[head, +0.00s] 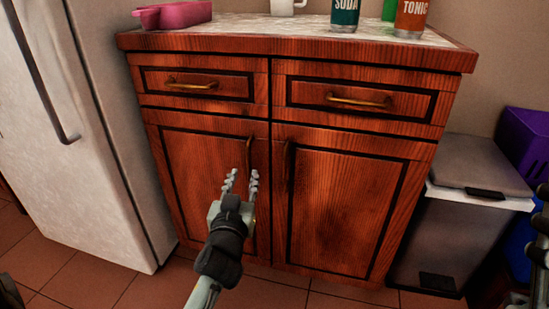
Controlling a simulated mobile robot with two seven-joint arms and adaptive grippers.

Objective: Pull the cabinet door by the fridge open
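The cabinet door by the fridge (195,175) is the left of two wooden doors under the counter, and it is closed. The white fridge (90,120) stands to the left. Part of my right gripper (541,225) shows at the right edge, cut off.
The right cabinet door (340,205) is closed, with a dark upright handle (288,165). Two closed drawers are above. The counter (270,28) holds cans, a mug and a pink container (172,14). A grey bin (455,225) stands to the right.

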